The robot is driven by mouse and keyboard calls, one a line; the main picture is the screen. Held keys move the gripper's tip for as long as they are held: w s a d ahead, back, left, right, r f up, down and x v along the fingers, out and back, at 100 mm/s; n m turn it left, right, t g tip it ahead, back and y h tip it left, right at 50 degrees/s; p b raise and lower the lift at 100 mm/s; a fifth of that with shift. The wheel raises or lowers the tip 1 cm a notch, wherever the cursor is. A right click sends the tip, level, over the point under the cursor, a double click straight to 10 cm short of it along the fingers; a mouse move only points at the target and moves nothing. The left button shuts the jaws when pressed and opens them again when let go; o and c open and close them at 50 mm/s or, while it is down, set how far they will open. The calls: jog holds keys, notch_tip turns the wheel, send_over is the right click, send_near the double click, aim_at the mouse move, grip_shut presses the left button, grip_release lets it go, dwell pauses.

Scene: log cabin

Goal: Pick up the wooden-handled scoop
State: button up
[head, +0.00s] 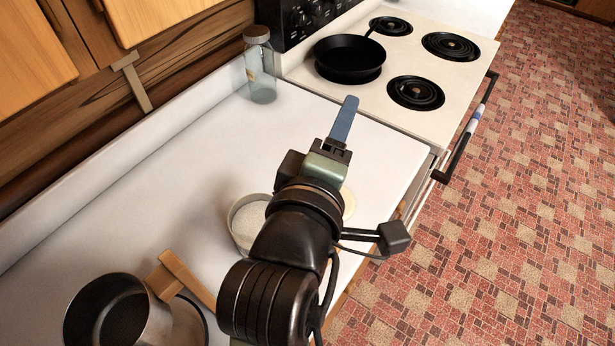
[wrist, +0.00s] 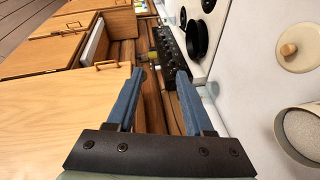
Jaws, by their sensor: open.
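A light wooden handle (head: 187,277) lies at the lower left of the head view, beside a dark metal pot (head: 118,312). It slants down toward my arm, and I cannot tell clearly what it joins, so I cannot be sure that it is the scoop's. A round metal rim (head: 205,322) shows just below it, partly covered. My gripper (head: 345,116) is over the counter, beyond the handle and pointing away from it toward the stove. In the wrist view my gripper (wrist: 157,78) has its two blue fingers wide apart with nothing between them.
A white tub of pale grains (head: 247,220) stands left of my arm; a lid with a wooden knob (wrist: 296,46) lies near it. A glass jar (head: 261,68) stands by the stove (head: 445,85), which holds a black pan (head: 349,58).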

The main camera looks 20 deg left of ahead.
jog(key=s+f+n+g, duration=0.2)
jog(key=s+f+n, duration=0.2)
jog(key=f, duration=0.3)
jog(key=s+d+f+n+g+h+p, duration=0.1)
jog(key=s+f+n+g, duration=0.1)
jog(key=s+f+n, duration=0.3)
jog(key=s+f+n+g+h, duration=0.1)
jog(key=s+f+n+g, duration=0.2)
jog(key=f+n, duration=0.3)
jog(key=shift+s+d+f+p, duration=0.1)
jog(key=shift+s+f, duration=0.15)
jog(key=shift+f, duration=0.4)
jog(key=shift+s+f+p, duration=0.1)
jog(key=shift+s+f, duration=0.1)
jog(key=shift+f, duration=0.4)
jog(key=shift+s+d+f+p, duration=0.1)
jog(key=shift+s+f, duration=0.15)
jog(key=shift+f, duration=0.4)
jog(key=x, duration=0.7)
jog(key=shift+w+d, duration=0.1)
jog(key=shift+h, duration=0.3)
jog(key=shift+x, duration=2.8)
jog(key=shift+f, duration=0.2)
jog(key=shift+s, duration=0.25)
jog(key=shift+c, duration=0.2)
grip_shut()
